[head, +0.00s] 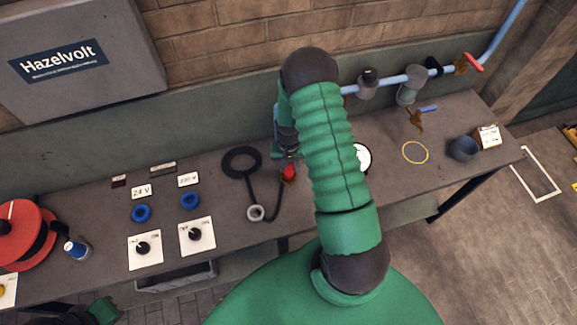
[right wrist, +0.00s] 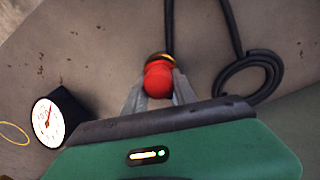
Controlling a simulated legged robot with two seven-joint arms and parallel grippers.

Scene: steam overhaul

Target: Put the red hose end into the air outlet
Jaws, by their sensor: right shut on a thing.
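The red hose end (head: 289,172) is above the bench, at the end of a black hose (head: 251,188). In the right wrist view the red end (right wrist: 158,80) with its brass collar (right wrist: 160,57) sits between the two grey fingers. My right gripper (head: 287,161) is shut on it. My right arm hides part of the bench and pipe. A brass fitting with a blue lever (head: 416,116) is at the back right, apart from the gripper; no label shows whether it is the air outlet. Dark and green parts at the bottom left may be my left arm; its fingers are not clear.
A dial gauge (right wrist: 48,121) stands beside the gripper. A yellow ring (head: 415,152), dark cup (head: 463,149) and small box (head: 487,136) are at the right. A blue pipe (head: 392,79) runs along the wall. Switch plates (head: 197,236), blue sockets (head: 190,201) and a red reel (head: 22,236) are left.

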